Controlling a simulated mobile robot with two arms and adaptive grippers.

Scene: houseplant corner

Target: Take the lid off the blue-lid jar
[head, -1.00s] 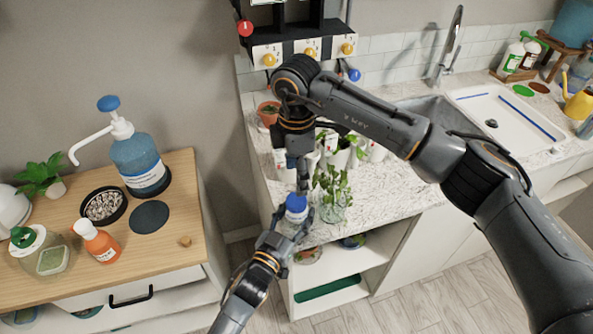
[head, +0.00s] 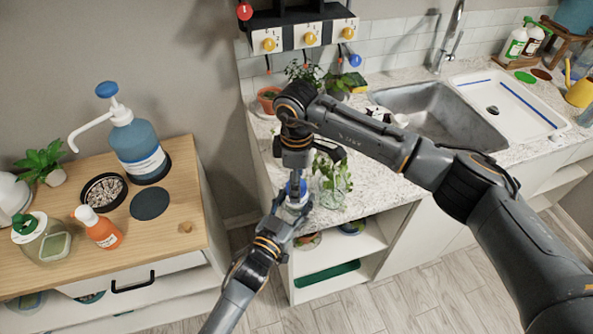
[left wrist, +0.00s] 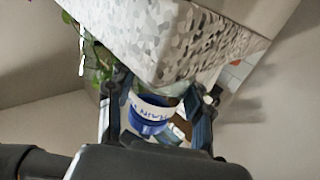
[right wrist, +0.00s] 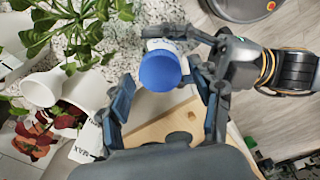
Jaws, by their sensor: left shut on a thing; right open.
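The blue-lid jar is small, with a white and blue label. My left gripper (head: 291,202) is shut on its body and holds it up in front of the counter's edge. The blue lid (head: 300,187) is on top, partly hidden in the head view. The left wrist view shows the jar's labelled body (left wrist: 150,118) between my left fingers. In the right wrist view the round blue lid (right wrist: 160,72) faces the camera, between the spread fingers of my open right gripper (right wrist: 167,105). My right gripper (head: 297,172) is above the jar; contact with the lid is not clear.
A leafy plant in a glass vessel (head: 332,185) stands close right of the jar on the speckled counter (head: 380,185). White pots (right wrist: 45,87) and red-leaved foliage show in the right wrist view. The wooden cabinet (head: 185,225), with a pump bottle (head: 138,145), is to the left.

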